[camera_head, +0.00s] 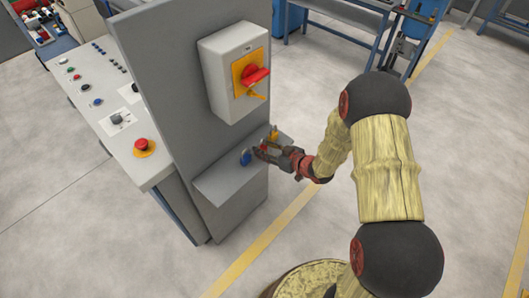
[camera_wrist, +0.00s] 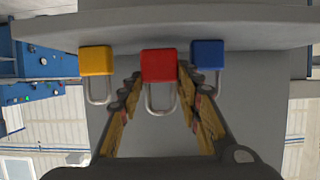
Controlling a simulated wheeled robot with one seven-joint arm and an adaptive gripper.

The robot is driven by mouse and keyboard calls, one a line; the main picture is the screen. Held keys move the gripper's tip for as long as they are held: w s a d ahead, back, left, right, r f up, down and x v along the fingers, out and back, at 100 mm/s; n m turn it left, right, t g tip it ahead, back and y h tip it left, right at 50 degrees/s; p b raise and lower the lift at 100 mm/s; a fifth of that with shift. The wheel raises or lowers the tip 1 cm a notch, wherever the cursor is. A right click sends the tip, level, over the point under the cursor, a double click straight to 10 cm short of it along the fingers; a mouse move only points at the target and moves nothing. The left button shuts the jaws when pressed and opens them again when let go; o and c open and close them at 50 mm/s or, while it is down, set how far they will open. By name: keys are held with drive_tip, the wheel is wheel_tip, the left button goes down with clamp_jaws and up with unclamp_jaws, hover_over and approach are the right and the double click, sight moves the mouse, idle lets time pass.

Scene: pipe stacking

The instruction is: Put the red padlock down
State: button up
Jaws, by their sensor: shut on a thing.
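The red padlock (camera_wrist: 159,66) is between the fingertips of my gripper (camera_wrist: 160,78), which is shut on its body. The wrist view is upside down, so its shackle points down in the picture. The padlock is at the grey shelf (camera_wrist: 240,32), between the yellow padlock (camera_wrist: 96,60) and the blue padlock (camera_wrist: 207,54). I cannot tell whether its base touches the shelf. In the head view my gripper (camera_head: 262,150) reaches in from the right over the shelf (camera_head: 222,183); the red padlock is small and partly hidden there.
A switch box (camera_head: 232,72) with a red and yellow rotary handle (camera_head: 252,76) is on the panel above the shelf. The blue padlock is close beside my fingers. A control desk (camera_head: 110,110) stands left of the panel. Open floor lies to the right.

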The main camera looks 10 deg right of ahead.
drive_tip(key=shift+f, duration=0.55)
drive_tip(key=shift+f, duration=0.1)
drive_tip(key=o, duration=0.9)
